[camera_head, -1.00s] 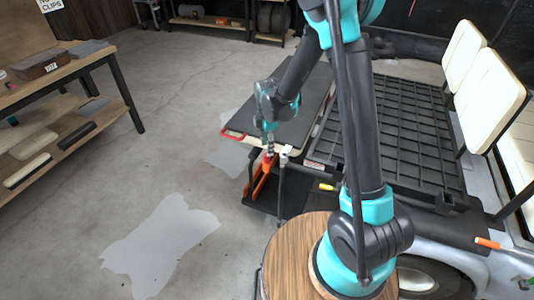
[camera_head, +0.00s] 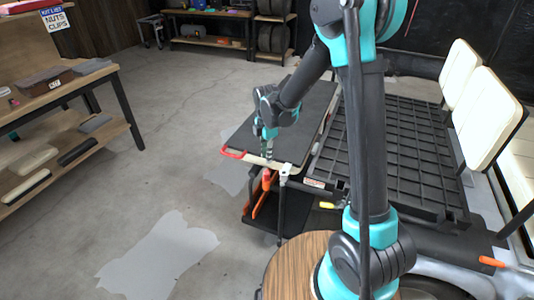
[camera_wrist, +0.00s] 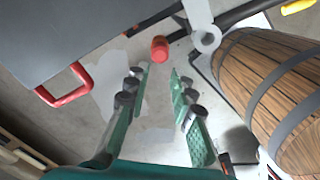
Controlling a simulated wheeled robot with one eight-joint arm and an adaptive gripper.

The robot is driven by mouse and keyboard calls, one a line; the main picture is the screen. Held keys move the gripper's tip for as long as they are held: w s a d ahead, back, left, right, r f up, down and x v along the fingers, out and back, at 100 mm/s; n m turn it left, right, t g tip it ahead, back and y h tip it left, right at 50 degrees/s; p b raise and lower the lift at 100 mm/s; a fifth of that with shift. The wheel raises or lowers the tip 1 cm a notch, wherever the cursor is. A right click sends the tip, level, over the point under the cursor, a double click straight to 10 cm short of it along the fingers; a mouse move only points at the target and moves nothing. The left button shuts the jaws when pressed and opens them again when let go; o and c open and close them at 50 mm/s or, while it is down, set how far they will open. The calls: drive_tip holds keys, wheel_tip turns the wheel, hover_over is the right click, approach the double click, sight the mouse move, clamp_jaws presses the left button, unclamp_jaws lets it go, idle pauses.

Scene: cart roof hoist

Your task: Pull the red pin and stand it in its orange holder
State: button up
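My gripper (camera_head: 268,157) hangs over the corner of the dark panel at the cart's end. In the wrist view its green fingers (camera_wrist: 159,72) are spread apart with nothing between them. A red round-topped piece, likely the red pin (camera_wrist: 160,48), shows just beyond the fingertips, beside a grey metal bracket (camera_wrist: 206,38). In the head view a red piece (camera_head: 267,174) is just below the gripper, with a long orange part (camera_head: 259,203) below it. I cannot tell whether that orange part is the holder. The pin's lower end is hidden.
A red loop handle (camera_head: 233,153) is on the dark panel (camera_head: 300,115). A yellow-tipped lever (camera_head: 327,205) and an orange grip (camera_head: 491,262) are on the cart. A workbench (camera_head: 100,75) stands left. Open floor lies between bench and cart.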

sight(267, 172)
drive_tip(key=shift+f, duration=0.4)
clamp_jaws()
drive_tip(key=shift+f, duration=2.8)
